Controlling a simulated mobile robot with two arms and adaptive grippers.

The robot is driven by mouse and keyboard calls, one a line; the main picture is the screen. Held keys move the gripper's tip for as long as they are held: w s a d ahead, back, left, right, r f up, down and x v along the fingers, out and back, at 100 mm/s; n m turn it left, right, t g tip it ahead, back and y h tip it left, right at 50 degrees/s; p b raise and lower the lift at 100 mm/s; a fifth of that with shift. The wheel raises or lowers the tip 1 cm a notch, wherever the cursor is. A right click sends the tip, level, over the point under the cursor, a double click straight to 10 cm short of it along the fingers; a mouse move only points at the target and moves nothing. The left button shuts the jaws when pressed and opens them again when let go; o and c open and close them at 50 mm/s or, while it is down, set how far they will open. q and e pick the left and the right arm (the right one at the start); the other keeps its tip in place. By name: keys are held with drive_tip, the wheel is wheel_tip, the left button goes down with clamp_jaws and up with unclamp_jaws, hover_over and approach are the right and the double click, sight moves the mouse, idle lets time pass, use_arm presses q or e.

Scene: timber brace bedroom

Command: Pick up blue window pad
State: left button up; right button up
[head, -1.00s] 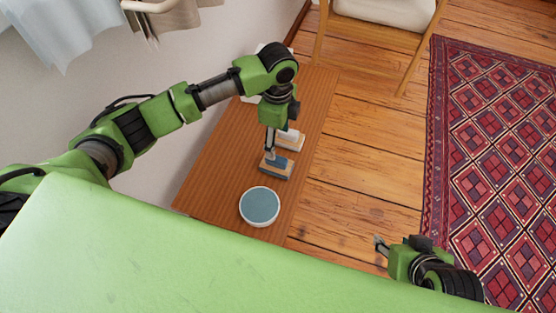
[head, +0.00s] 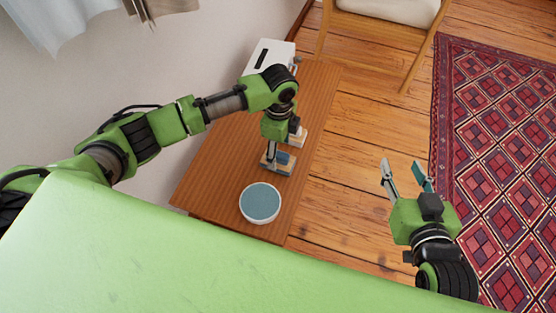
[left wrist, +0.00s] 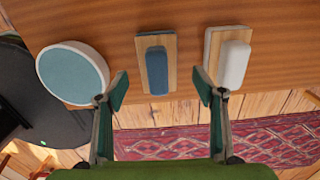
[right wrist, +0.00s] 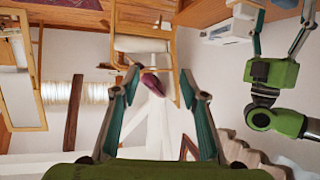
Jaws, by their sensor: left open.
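The blue window pad (head: 286,158) is a small blue block on a wooden backing, lying on the wooden table. In the left wrist view the blue pad (left wrist: 157,70) lies between the fingers, a little beyond the tips. My left gripper (head: 271,152) points down over it in the head view, partly hiding it. In the left wrist view my left gripper (left wrist: 162,88) is open and empty, and I see no contact with the pad. My right gripper (head: 402,172) is open and empty over the floor, right of the table; its spread fingers also show in the right wrist view (right wrist: 165,92).
A similar white pad (left wrist: 234,64) lies beside the blue one. A round white dish with a blue-grey top (head: 260,203) stands near the table's front edge. A white box (head: 268,54) stands at the table's far end. A chair (head: 385,22) and red rug (head: 500,120) are beyond.

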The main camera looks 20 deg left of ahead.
sight(278, 153)
use_arm(q)
wheel_tip(278, 153, down, 4)
drive_tip(key=shift+s+a+f+b, duration=0.1)
drive_tip(key=shift+s+b, duration=0.05)
drive_tip(key=shift+b, duration=0.75)
use_arm(e)
wheel_tip(278, 153, up, 11)
drive_tip(key=w+a+t+y, duration=0.1)
drive_tip(key=w+a+t, duration=0.1)
drive_tip(key=t, duration=0.3)
drive_tip(key=shift+w+f+y, duration=0.15)
drive_tip(key=shift+f+y, duration=0.05)
drive_tip(key=shift+y, duration=0.2)
use_arm(q)
drive_tip(key=c, duration=1.2)
